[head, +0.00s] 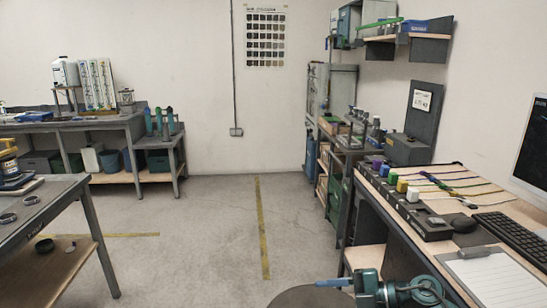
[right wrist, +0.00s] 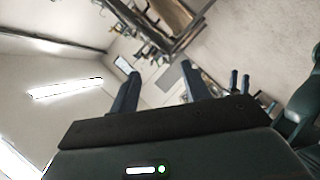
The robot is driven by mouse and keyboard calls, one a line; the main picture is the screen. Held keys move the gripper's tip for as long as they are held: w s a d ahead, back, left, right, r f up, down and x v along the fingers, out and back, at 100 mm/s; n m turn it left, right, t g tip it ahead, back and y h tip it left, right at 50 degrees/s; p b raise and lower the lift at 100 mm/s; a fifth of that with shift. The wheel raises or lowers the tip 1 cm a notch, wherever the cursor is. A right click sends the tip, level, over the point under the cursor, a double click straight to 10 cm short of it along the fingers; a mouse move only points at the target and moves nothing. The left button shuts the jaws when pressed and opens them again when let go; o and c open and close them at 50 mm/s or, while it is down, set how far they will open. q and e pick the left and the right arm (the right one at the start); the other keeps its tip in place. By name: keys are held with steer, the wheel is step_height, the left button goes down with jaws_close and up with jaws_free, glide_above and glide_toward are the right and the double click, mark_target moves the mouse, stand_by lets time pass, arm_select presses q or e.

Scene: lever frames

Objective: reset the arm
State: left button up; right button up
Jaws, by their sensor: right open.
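My right arm, in teal and dark grey, shows at the bottom of the head view, right of the middle. It is folded close to me. My right gripper (head: 334,283) points left there, with one blue finger clearly visible. In the right wrist view the gripper (right wrist: 160,69) has its two dark blue fingers spread wide apart, with nothing between them. The wrist view is tilted, with the room, walls and a ceiling light behind the fingers. My left arm and left gripper are not in view.
A workbench (head: 450,243) with a keyboard (head: 507,238), clipboard (head: 490,277) and monitor (head: 533,150) stands right, close to my right arm. A table (head: 62,208) holding metal rings stands left. The floor (head: 215,225) between them is clear.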

steer(key=s+a+m+t+y, duration=0.2)
steer(key=s+a+m+t, duration=0.2)
steer(key=m+t, duration=0.15)
steer(key=s+d+f+m+t+h, duration=0.5)
steer(key=s+f+m+h, duration=0.4)
steer(key=m, duration=0.5)
steer(key=shift+s+d+h, duration=0.15)
steer(key=shift+d+h, duration=0.1)
steer(key=shift+h, duration=0.75)
steer(key=s+f+m+g, duration=0.1)
steer(key=s+f, duration=0.1)
steer(key=s, duration=0.1)
steer(key=s+f+m+g+h, duration=0.1)
steer(key=s+f, duration=0.1)
steer(key=s, duration=0.1)
steer(key=s+f+m+g, duration=0.1)
steer(key=s+f+g, duration=0.1)
steer(key=s, duration=0.1)
steer(key=shift+s+f+m+h, duration=0.25)
steer(key=shift+s+h, duration=0.05)
steer(key=shift+s, duration=0.1)
steer(key=shift+c, duration=0.4)
